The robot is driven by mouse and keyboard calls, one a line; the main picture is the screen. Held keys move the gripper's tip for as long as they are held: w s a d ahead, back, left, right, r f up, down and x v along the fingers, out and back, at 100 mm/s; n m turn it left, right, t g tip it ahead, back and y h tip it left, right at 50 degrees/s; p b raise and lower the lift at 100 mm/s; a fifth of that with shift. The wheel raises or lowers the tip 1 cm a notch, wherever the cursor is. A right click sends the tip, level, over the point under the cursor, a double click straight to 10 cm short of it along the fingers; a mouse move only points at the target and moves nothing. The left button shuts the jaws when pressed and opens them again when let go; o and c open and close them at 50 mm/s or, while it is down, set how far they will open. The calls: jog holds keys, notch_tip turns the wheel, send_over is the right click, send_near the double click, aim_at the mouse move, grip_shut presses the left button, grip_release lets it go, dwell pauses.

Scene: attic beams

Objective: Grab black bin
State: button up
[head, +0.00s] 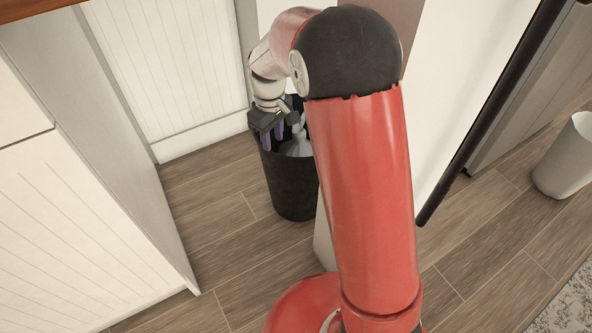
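The black bin (290,187) stands upright on the wood floor, close to the white wall panel and partly behind my red arm. A pale grey, crumpled-looking item (297,147) shows inside it. My gripper (266,138) reaches down at the bin's left rim, with purple-tinted fingers at the mouth of the bin. The fingers overlap the rim in this view. Whether they are open or shut on the rim is too small to tell. My arm hides the right side of the bin.
A white cabinet (75,215) stands at the left. A pale wall or post edge is right behind my arm, with a black pole (490,115) leaning there. A white bin (568,160) and a patterned rug (570,305) are at the right. Floor (215,215) is clear left of the black bin.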

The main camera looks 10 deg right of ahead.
aim_at(272, 158)
jog(key=shift+w+a+f+b, duration=0.15)
jog(key=shift+f+b, duration=0.1)
jog(key=shift+f, duration=1)
jog(key=shift+w+f+b, duration=0.1)
jog(key=shift+f+b, duration=0.2)
jog(key=shift+f, duration=1)
jog(key=shift+w+a+f+b, duration=0.15)
jog(key=shift+f+b, duration=0.1)
jog(key=shift+f, duration=1)
jog(key=shift+f, duration=0.25)
grip_shut()
jog(key=shift+s, duration=0.1)
jog(key=shift+r, duration=0.15)
